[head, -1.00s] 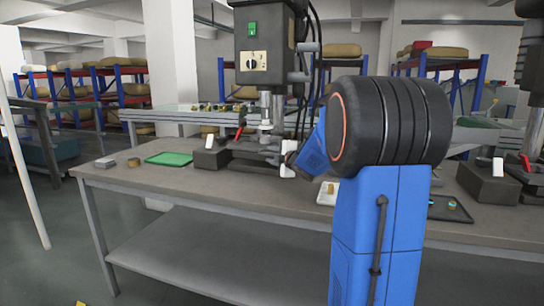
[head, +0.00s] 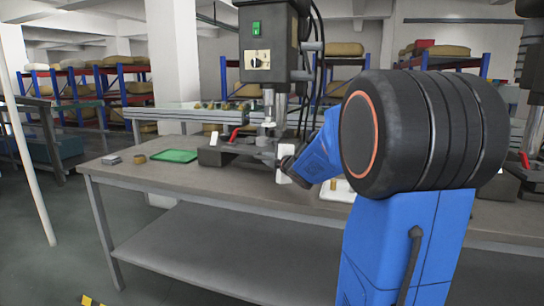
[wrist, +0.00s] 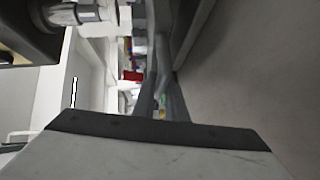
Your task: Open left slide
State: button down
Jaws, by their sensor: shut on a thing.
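The left station is a drill-press-like machine (head: 268,55) on the bench. At its foot, a dark slide assembly (head: 212,156) has a red lever (head: 234,134) and a small white tab (head: 214,138). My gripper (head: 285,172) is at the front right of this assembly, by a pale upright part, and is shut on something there. The held part, probably the slide's handle, is mostly hidden by my blue wrist. In the wrist view a large pale block with a black edge (wrist: 160,130) fills the bottom; I cannot tell what it is.
The grey bench (head: 150,178) holds a green tray (head: 174,156), a small grey block (head: 111,159) and a brown piece (head: 140,158) at left. A white tray (head: 338,191) is partly behind my arm. A second station is at the right edge.

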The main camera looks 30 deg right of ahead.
jog(key=s+a, duration=0.6)
jog(key=a, duration=0.2)
jog(key=shift+s, duration=0.1)
jog(key=c, duration=1.8)
grip_release()
jog(key=s+a+r, duration=0.1)
jog(key=s, duration=0.7)
jog(key=s+a+r, duration=0.1)
jog(key=s, duration=0.8)
jog(key=shift+r, duration=0.25)
